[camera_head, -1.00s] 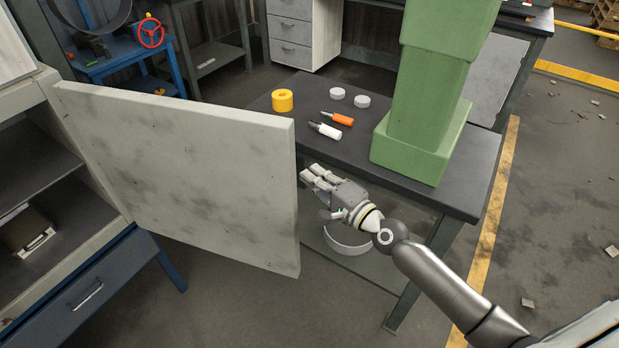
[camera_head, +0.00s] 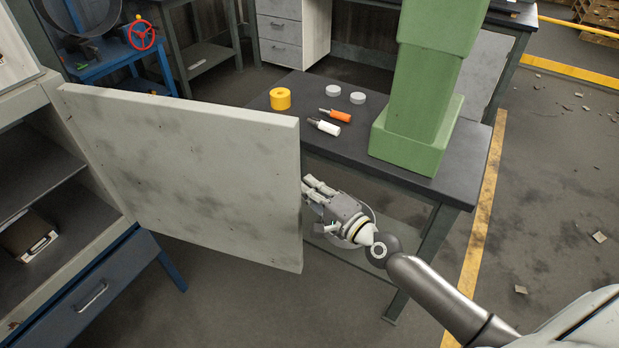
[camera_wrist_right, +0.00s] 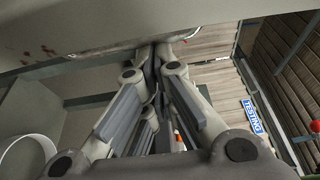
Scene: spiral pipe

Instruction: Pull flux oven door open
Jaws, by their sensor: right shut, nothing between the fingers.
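The flux oven door (camera_head: 195,175) is a wide pale, smudged panel. It stands swung well out from the cabinet at the left, and the cabinet's shelves show behind it. My right gripper (camera_head: 308,186) is shut and empty, with its fingertips right beside the door's free edge in the head view. I cannot tell whether they touch it. In the right wrist view the fingers (camera_wrist_right: 155,62) come together below a pale surface across the top. My left gripper is not in view.
A dark table (camera_head: 355,150) behind my right gripper bears a green column (camera_head: 418,110), a yellow ring (camera_head: 280,99), white discs and orange and white tools. A blue drawer (camera_head: 90,290) sits below the cabinet. Floor is clear in front of the door.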

